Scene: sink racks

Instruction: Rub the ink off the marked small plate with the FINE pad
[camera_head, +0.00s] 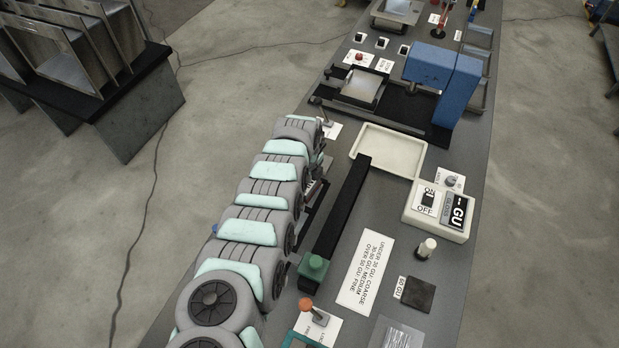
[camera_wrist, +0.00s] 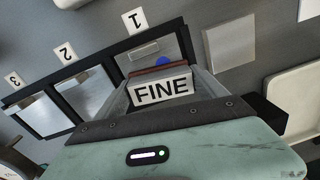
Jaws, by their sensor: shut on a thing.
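In the wrist view, my gripper (camera_wrist: 160,92) is shut on a pad block (camera_wrist: 163,88) with a white FINE label. The pad's reddish-brown far edge lies by the small plate at number 1 (camera_wrist: 146,62). This plate carries a blue ink mark (camera_wrist: 164,62) just beyond the pad. I cannot tell whether the pad touches the plate. Two more small plates, at number 2 (camera_wrist: 84,92) and number 3 (camera_wrist: 38,116), sit to the left in the same dark frame. In the head view my arm hides the gripper and the plates.
In the wrist view, a pale square (camera_wrist: 230,44) lies right of the frame. In the head view, a cream tray (camera_head: 402,143), a gloss meter (camera_head: 412,216), a black rail (camera_head: 342,208) and a printed card (camera_head: 365,270) lie right of my arm. A blue machine (camera_head: 455,85) stands farther back.

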